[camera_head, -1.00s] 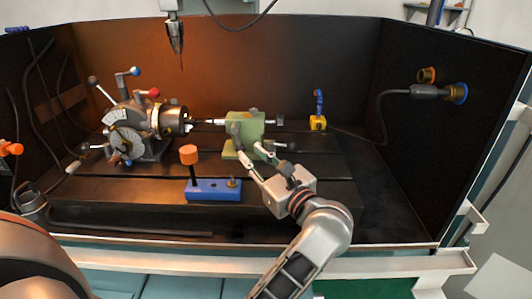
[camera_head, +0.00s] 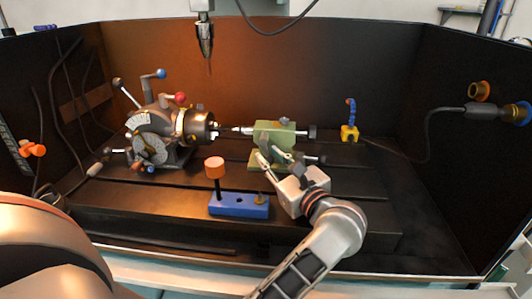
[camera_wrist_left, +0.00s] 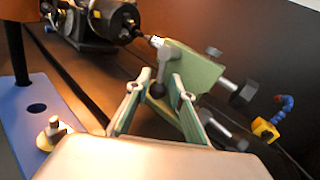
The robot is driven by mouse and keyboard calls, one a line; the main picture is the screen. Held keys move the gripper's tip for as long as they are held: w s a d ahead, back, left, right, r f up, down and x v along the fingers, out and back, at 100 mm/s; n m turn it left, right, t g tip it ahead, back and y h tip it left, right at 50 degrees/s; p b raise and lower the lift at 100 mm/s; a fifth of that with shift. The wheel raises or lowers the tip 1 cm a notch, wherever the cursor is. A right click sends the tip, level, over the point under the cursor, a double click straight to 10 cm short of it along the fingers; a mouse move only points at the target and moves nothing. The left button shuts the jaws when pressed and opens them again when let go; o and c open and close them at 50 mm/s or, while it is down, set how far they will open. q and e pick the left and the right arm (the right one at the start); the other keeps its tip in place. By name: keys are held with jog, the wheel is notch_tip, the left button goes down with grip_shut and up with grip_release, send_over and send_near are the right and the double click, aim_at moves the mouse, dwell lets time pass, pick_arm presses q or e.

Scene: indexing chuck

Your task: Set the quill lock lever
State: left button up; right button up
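The green tailstock (camera_head: 274,131) stands on the dark slotted bed, right of the indexing chuck (camera_head: 196,127). In the left wrist view, a short silver lever with a dark ball knob (camera_wrist_left: 156,89), seemingly the quill lock lever, hangs from the near side of the tailstock (camera_wrist_left: 190,78). My left gripper (camera_head: 268,154) is open in front of the tailstock. In the left wrist view its two fingers (camera_wrist_left: 156,84) stand apart on either side of the knob, with gaps visible. I cannot tell whether either touches it. The fingers partly cover the lever in the head view. My right gripper is not in view.
A blue block (camera_head: 238,205) with an orange-capped post (camera_head: 215,169) and a brass pin stands left of my gripper. A yellow-based blue hose (camera_head: 349,132) is at the back right. A spindle (camera_head: 204,42) hangs above. Dark walls enclose the bed.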

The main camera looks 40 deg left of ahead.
pick_arm(q)
jog(key=shift+w+a, duration=0.1)
jog(key=shift+a, duration=0.15)
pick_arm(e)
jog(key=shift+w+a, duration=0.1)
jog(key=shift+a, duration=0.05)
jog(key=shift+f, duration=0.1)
pick_arm(q)
jog(key=shift+d, duration=0.1)
grip_shut()
jog(key=shift+f, duration=0.1)
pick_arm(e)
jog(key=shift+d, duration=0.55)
